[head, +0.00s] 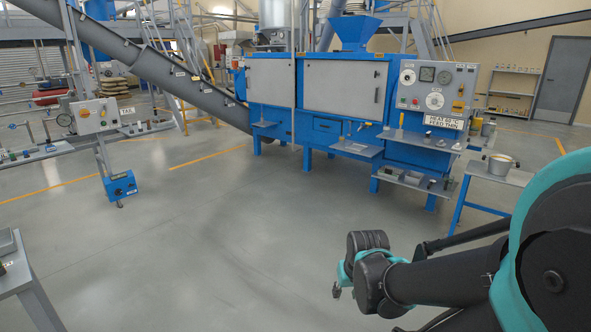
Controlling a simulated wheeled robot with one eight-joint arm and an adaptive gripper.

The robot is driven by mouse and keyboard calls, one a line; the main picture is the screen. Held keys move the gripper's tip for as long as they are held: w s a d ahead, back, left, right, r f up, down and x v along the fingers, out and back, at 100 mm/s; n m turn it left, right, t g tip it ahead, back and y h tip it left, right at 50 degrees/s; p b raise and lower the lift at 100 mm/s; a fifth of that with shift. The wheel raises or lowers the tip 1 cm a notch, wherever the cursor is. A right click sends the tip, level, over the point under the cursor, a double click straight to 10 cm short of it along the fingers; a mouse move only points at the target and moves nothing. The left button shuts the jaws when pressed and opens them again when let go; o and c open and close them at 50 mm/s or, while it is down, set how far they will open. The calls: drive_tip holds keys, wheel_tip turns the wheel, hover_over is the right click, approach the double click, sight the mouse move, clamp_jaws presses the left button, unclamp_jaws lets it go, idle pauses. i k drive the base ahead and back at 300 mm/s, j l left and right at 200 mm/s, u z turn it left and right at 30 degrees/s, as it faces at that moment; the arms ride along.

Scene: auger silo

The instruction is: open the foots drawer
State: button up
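The blue press machine (300,128) stands at the back centre. A small blue drawer-like front (327,126) is set low in its body, below the grey doors, and looks closed. It may be the foots drawer, but I see no readable label on it. My arm reaches in from the lower right. My gripper (338,290) is at the lower centre, far in front of the machine and touching nothing visible. Its fingers are mostly hidden behind the wrist, so its opening is unclear.
Grey shelves (357,148) jut from the machine front. A control panel (436,88) is at its right. A blue-legged table (500,174) with a pot stands further right. A grey bench (20,275) is at lower left. The floor between is clear.

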sight(333, 124)
drive_tip(key=i+z, duration=0.2)
drive_tip(key=i, duration=2.15)
drive_tip(key=i+z, duration=0.1)
drive_tip(key=i, duration=0.45)
drive_tip(key=i+j+z, duration=0.1)
drive_tip(key=i, duration=0.4)
drive_tip(key=i+j+z, duration=0.1)
drive_tip(key=i, duration=0.45)
drive_tip(key=i+j+z, duration=0.1)
drive_tip(key=i, duration=0.45)
drive_tip(key=i+j+z, duration=0.35)
drive_tip(key=i, duration=0.2)
drive_tip(key=i+j+z, duration=0.35)
drive_tip(key=i+j, duration=0.05)
drive_tip(key=i, duration=0.1)
